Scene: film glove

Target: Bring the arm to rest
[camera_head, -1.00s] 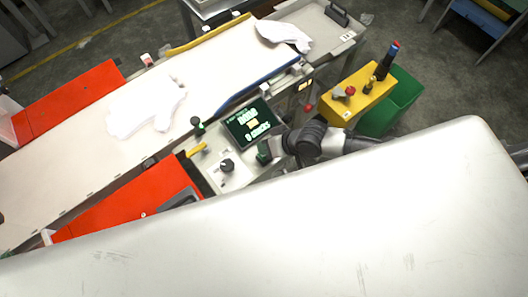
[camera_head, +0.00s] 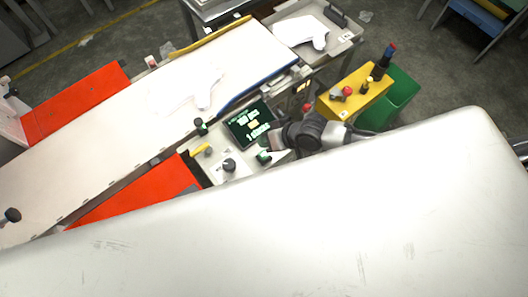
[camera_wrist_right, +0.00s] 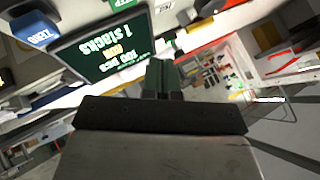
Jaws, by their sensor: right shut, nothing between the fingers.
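My right arm reaches over the control panel (camera_head: 236,170) in the head view. My right gripper (camera_head: 264,157) has green fingertips, which are shut and empty beside the dark screen (camera_head: 250,124). In the right wrist view the closed green fingers (camera_wrist_right: 160,76) point ahead with nothing between them. My left gripper is not in view.
A white glove shape (camera_head: 203,88) lies on the pale belt (camera_head: 110,128). Another (camera_head: 303,32) lies in the grey tray (camera_head: 340,45). A yellow box (camera_head: 359,92) with a red button and a green bin (camera_head: 398,97) stand right of my arm. Knobs rise from the panel.

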